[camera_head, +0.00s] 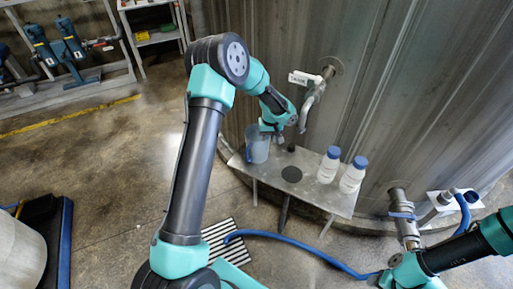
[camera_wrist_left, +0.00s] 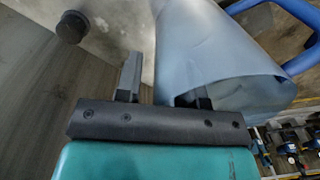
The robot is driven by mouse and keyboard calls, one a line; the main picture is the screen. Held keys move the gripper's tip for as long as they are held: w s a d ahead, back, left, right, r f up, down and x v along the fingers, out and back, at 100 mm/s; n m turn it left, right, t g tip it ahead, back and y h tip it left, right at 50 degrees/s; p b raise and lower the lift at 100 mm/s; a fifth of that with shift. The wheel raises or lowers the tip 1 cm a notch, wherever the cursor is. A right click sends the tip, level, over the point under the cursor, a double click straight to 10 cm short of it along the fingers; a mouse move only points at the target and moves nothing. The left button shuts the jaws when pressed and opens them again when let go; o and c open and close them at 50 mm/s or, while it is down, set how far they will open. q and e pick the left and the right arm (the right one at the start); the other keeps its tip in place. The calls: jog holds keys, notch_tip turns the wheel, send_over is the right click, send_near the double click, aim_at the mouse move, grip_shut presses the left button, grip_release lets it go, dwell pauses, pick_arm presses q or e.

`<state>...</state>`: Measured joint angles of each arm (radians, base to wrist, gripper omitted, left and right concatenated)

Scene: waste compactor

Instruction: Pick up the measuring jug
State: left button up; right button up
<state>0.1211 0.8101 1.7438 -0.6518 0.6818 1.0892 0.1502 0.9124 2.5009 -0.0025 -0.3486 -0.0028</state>
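The measuring jug (camera_head: 257,152) is translucent blue-grey and stands upright at the left end of a metal shelf by the tank wall. Its blue handle shows in the left wrist view, where the jug (camera_wrist_left: 215,45) fills the upper middle and right. My left gripper (camera_head: 271,134) is at the jug's rim. In the left wrist view, the left gripper (camera_wrist_left: 163,88) has its fingers apart: one is outside the jug wall, the other inside the mouth. A gap shows beside the outer finger. My right gripper (camera_head: 385,278) is low at the right, its fingers unclear.
The metal shelf (camera_head: 325,196) also carries two white bottles with blue caps (camera_head: 328,166) and a black disc (camera_head: 291,174). A pipe tap (camera_head: 312,100) sticks out of the tank above.

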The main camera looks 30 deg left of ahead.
dwell(0.3)
pick_arm(q)
grip_shut()
dwell(0.3)
